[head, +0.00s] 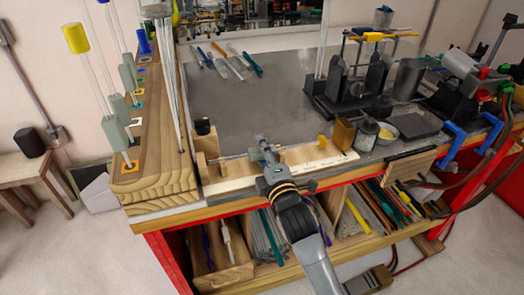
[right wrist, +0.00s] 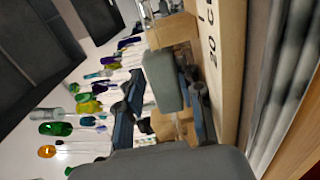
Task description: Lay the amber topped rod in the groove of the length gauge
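The amber topped rod lies roughly level along the length gauge (head: 310,162) in the head view, its amber top (head: 322,141) at the right near the gauge's wooden end block (head: 343,133). My right gripper (head: 262,150) is over the gauge's middle, shut on the rod's grey-green sleeve (right wrist: 164,80), which shows between the fingers in the right wrist view. The clear rod runs left from the gripper toward the left end block. I cannot tell whether it touches the groove. Part of the groove is hidden by my gripper. My left gripper is not in view.
A wooden rack (head: 150,180) with upright rods, including a yellow topped one (head: 75,39), stands at the left. A black stand (head: 350,95) and a small yellow dish (head: 388,131) are at the right. The grey bench top behind the gauge is mostly clear.

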